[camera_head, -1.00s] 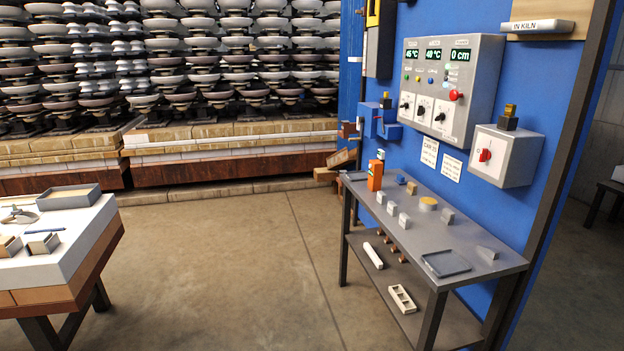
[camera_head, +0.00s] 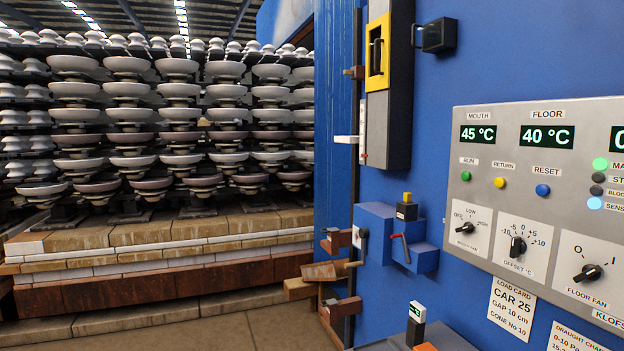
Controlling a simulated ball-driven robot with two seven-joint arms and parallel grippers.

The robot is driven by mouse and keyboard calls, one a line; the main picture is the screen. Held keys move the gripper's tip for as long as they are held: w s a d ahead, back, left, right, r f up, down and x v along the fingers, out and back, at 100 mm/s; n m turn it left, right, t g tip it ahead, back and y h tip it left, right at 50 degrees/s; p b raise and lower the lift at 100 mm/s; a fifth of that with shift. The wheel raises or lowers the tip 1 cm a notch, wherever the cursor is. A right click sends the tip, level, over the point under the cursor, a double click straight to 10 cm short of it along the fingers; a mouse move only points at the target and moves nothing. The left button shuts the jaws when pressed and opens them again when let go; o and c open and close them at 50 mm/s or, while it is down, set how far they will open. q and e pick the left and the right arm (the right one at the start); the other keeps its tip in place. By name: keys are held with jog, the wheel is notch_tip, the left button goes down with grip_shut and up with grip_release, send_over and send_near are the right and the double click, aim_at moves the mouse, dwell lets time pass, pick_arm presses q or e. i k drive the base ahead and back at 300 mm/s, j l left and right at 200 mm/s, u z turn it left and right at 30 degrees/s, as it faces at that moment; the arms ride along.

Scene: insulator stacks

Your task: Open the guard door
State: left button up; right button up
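A tall dark box with a grey front (camera_head: 389,120) is mounted on the blue wall at the upper middle. A yellow panel (camera_head: 377,28) with a black handle (camera_head: 376,57) is on its upper part; it may be the guard door, but no label shows this. Neither of my grippers is in view.
A grey control panel (camera_head: 480,190) with displays and knobs is at the right. A blue bracket (camera_head: 383,232) with a small red-handled lever (camera_head: 401,246) sits below the box. Brown blocks (camera_head: 342,315) stick out at the wall's left edge. Insulator stacks (camera_head: 150,120) stand behind at left.

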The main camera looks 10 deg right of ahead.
aim_at(380, 81)
jog(key=i+z, duration=0.1)
jog(key=i, duration=0.6)
jog(key=i+j+z, duration=0.1)
jog(key=i, duration=0.6)
